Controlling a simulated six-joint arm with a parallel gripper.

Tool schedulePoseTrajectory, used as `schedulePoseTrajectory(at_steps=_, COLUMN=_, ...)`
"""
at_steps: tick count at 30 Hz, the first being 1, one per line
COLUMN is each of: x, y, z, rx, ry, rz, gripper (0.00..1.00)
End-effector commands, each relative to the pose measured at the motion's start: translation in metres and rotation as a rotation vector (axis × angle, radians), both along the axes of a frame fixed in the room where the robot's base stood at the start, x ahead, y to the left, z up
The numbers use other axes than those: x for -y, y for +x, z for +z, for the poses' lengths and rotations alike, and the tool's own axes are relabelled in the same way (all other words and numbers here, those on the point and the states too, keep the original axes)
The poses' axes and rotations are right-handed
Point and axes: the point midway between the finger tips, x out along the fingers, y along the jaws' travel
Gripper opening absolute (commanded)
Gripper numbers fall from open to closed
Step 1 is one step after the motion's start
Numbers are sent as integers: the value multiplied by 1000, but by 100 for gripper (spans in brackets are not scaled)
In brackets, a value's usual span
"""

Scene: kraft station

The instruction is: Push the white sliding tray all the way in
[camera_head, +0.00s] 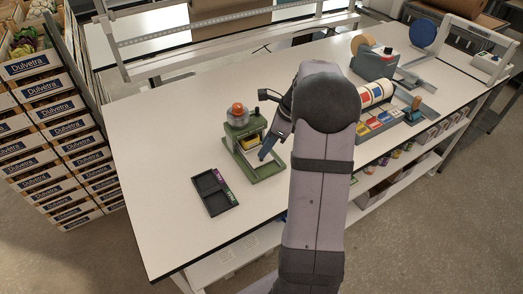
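A small green machine (238,127) with an orange knob on top stands on the white table, left of my arm. Its low green base (268,176) reaches toward the front right. A pale flat part (256,164) inside that base looks like the white sliding tray; it is small and partly hidden, so I cannot tell how far out it is. My gripper (264,154) points down over the front of the machine, close to the pale part. I cannot tell whether it touches. Its fingers are too small and overlapped to show their opening.
A black compartment tray (214,192) with coloured labels lies in front of the machine. A striped roll (374,94), colour cards (376,122) and a grey device (374,63) stand to the right. Dulvetra crates (50,110) are at left. The table's left part is clear.

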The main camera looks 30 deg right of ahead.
Motion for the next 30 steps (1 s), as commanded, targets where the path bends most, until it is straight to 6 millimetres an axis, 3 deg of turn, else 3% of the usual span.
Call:
schedulePoseTrajectory(at_steps=9, x=-10, y=9, z=-32, rx=0, ry=0, rz=1, gripper=31)
schedulePoseTrajectory(at_steps=21, x=-11, y=11, z=-38, rx=0, ry=-2, rz=1, gripper=31)
schedulePoseTrajectory(at_steps=25, x=-11, y=11, z=-38, rx=0, ry=-2, rz=1, gripper=0)
schedulePoseTrajectory(at_steps=30, x=-11, y=11, z=-38, rx=0, ry=-1, rz=1, gripper=0)
